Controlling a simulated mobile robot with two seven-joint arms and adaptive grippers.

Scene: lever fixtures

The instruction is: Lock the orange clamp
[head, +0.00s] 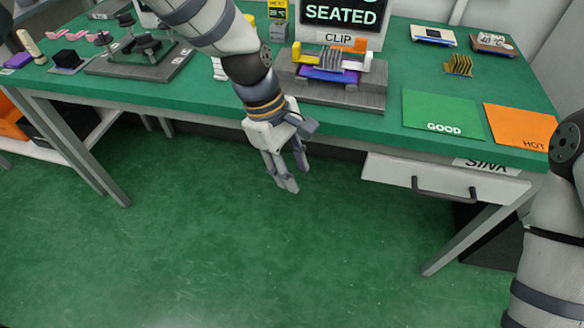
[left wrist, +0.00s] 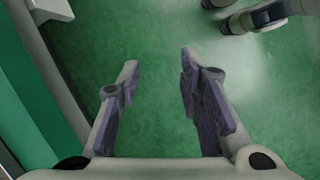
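The clip fixture (head: 340,92) sits on the bench below the CLIP label. I cannot tell from here whether the orange clamp is locked. My left gripper (head: 294,175) hangs in front of the bench edge, below the bench top, pointing down and apart from the fixture. In the left wrist view its fingers (left wrist: 160,65) are spread with only green floor between them. My right gripper is out of view.
The green bench top (head: 225,94) has a grey lever fixture (head: 140,58) at left, and a green GOOD mat (head: 443,113) and orange HOT mat (head: 520,126) at right. A SEATED screen (head: 342,14) stands behind the fixture. A drawer (head: 440,182) with a handle is below.

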